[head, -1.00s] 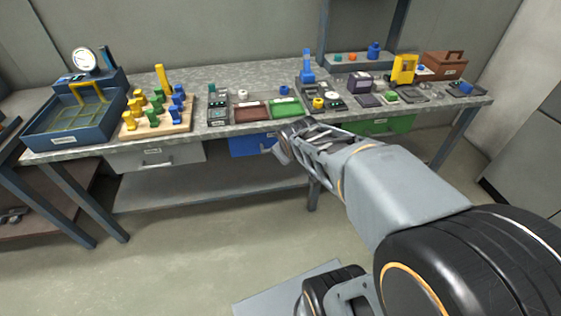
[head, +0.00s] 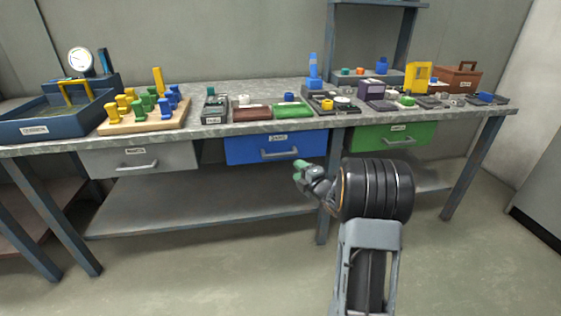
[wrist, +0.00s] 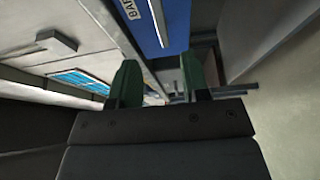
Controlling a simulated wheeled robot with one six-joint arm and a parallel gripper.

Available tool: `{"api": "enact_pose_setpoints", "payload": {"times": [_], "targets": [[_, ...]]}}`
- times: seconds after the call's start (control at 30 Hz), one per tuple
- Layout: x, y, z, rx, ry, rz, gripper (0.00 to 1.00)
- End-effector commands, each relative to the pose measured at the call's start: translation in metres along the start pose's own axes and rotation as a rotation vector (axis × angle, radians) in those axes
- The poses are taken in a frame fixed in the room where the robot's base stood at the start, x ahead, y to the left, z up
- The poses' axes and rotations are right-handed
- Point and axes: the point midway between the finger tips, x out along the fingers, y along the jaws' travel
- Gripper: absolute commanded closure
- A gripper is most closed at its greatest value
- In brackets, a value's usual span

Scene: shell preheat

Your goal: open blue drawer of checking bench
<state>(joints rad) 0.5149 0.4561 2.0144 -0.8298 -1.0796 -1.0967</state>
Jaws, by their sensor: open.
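The checking bench (head: 225,128) has a speckled grey top and stands across the head view. Its blue drawer (head: 240,151) is under the middle of the top, with a white label and a grey bar handle (head: 280,154). The drawer looks closed. My gripper (head: 298,170) is open and empty, just below and right of that handle in the head view; contact is not visible. In the wrist view, two green fingertips (wrist: 158,75) stand apart, and part of the blue drawer front (wrist: 176,22) with its label shows beyond them.
A grey drawer (head: 139,160) is to the left and a green drawer (head: 394,136) to the right. A lower shelf (head: 190,200) and a bench leg (head: 322,228) are below. Trays, pegs and parts stand on the top. The floor in front is clear.

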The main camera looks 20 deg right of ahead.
Motion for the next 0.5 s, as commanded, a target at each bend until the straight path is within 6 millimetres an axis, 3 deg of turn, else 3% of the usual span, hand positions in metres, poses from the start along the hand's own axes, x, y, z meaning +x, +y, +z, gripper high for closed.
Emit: {"api": "enact_pose_setpoints", "payload": {"times": [0.5], "targets": [[0.094, -0.002, -0.001, 0.001, 0.001, 0.000, 0.57]]}}
